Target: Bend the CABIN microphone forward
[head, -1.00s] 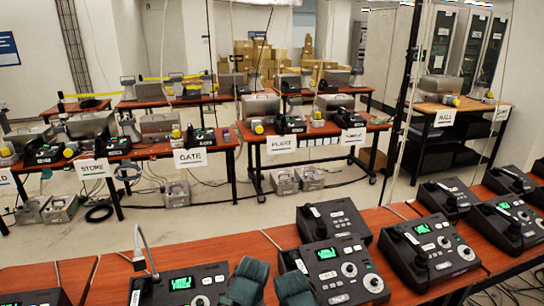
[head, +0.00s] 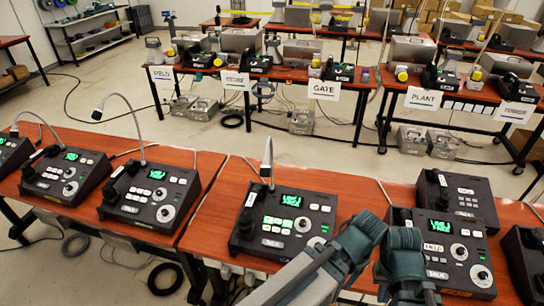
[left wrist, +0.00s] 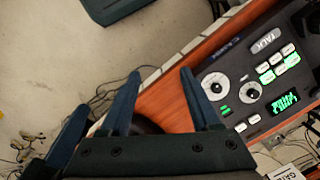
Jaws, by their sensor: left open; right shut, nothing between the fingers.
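The middle console (head: 275,222) has a green display and several lit green buttons. Its gooseneck microphone (head: 267,160) stands almost upright at the back left corner. This console also shows in the left wrist view (left wrist: 255,98). My left gripper (left wrist: 161,73) is open and empty, above the table edge beside that console. In the head view it (head: 357,240) is at the console's right front, its fingertips unclear. My right gripper (head: 403,240) is shut and empty, in front of the right-hand console (head: 462,240).
Another console (head: 455,195) stands behind the right-hand one. The red-brown table (head: 215,215) is bare left of the middle console. Rear tables carry cards such as GATE (head: 325,91) and PLANT (head: 422,98).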

